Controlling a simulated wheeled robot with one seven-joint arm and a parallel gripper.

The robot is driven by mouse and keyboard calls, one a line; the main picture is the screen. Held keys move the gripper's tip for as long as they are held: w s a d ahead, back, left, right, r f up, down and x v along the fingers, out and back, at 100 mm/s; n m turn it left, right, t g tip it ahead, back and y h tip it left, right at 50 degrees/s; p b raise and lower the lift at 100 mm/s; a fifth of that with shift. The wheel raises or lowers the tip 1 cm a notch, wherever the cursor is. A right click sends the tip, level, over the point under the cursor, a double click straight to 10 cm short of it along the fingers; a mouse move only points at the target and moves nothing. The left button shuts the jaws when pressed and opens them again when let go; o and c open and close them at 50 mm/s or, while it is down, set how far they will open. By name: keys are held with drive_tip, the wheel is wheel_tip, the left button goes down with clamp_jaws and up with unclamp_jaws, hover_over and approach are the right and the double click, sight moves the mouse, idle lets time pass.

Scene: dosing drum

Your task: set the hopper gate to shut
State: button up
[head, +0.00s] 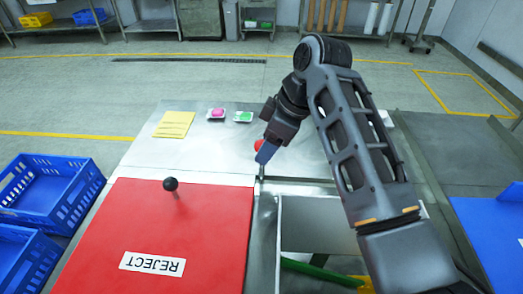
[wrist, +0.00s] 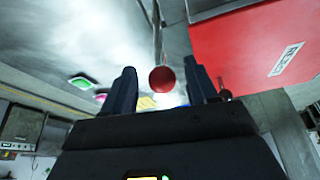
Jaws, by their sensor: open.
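In the wrist view the red knob (wrist: 162,80) sits on the end of a thin metal rod (wrist: 157,35). There it appears between the two dark fingers of my gripper (wrist: 160,88), with gaps on both sides. My gripper is open and holds nothing. No marking that names the hopper gate or its setting is legible.
A red panel (head: 158,235) marked REJECT carries a black knob (head: 171,184) at left. Pink (head: 217,114) and green (head: 243,117) buttons and a yellow sheet (head: 174,124) lie farther back. Blue crates (head: 75,205) stand left. My arm hides part of the open metal bin (head: 310,225).

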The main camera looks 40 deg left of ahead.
drive_tip(key=x, duration=0.4)
drive_tip(key=shift+f, duration=0.2)
clamp_jaws()
idle(0.4)
